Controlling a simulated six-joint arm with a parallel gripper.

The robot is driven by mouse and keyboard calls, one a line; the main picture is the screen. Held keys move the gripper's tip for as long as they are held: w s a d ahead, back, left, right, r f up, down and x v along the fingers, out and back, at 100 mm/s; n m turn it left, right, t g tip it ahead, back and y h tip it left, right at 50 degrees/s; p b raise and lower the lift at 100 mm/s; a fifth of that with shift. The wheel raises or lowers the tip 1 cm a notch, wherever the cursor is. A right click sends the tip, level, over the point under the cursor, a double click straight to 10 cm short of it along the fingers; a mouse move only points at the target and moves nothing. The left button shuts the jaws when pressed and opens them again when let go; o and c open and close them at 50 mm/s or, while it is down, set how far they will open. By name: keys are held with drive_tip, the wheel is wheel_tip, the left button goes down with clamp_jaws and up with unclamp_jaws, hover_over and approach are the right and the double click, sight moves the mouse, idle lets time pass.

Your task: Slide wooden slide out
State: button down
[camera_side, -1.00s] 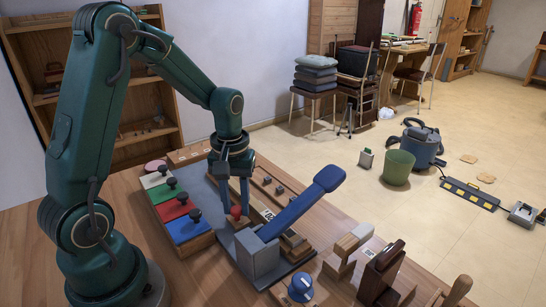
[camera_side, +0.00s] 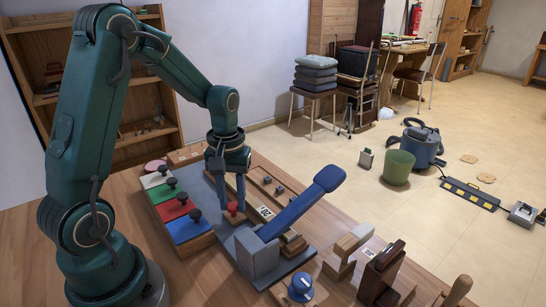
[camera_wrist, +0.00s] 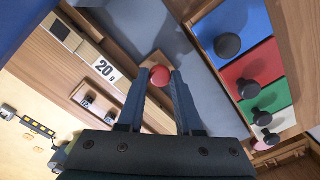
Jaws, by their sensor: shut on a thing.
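A wooden slide with a red knob (camera_side: 234,207) lies on the grey-blue board (camera_side: 224,191), left of the blue lever. My gripper (camera_side: 231,204) points down at the knob and is shut on it. In the wrist view the red knob (camera_wrist: 159,77) sits between the two fingertips of my gripper (camera_wrist: 159,82). A little bare wood (camera_wrist: 157,61) shows just past the knob; the rest of the slide is hidden by the fingers. A white label reading 20 g (camera_wrist: 105,69) is on wood beside it.
A blue lever (camera_side: 305,202) on a grey block rises close to the right of my gripper. White, green, red and blue keys (camera_side: 188,228) with black knobs stand to the left. A round blue knob (camera_side: 301,287) and wooden blocks (camera_side: 346,247) are at the front.

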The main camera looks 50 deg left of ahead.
drive_tip(key=a, duration=0.6)
drive_tip(key=shift+a+r, duration=0.1)
drive_tip(key=c, duration=0.6)
unclamp_jaws()
wheel_tip(320, 180, up, 5)
drive_tip(key=shift+r, duration=0.1)
